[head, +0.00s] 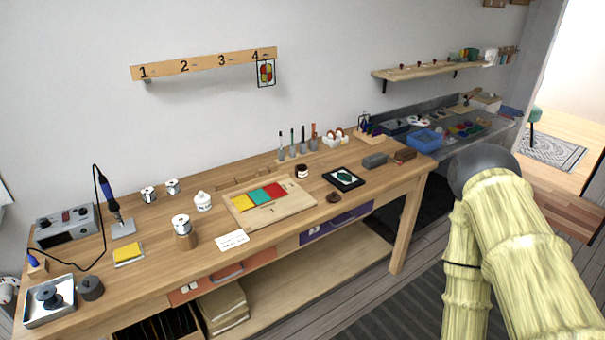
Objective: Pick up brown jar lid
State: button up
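A small round brown piece, which looks like the jar lid (333,197), lies flat near the front edge of the wooden workbench (270,231), right of the board with coloured panes. A small dark jar (301,171) with a pale label stands behind it, apart from it. It is too small to tell whether the jar is open on top. My arm shows at the right, in front of the bench's right end. My gripper is not in view.
Grey (375,160) and brown (405,155) blocks lie farther right. A soldering iron (115,213) stands left. Bench surface right of the lid is clear.

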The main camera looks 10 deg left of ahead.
aim_at(334, 198)
jog(key=u, duration=1.05)
jog(key=i, duration=1.05)
jog(key=z, duration=0.45)
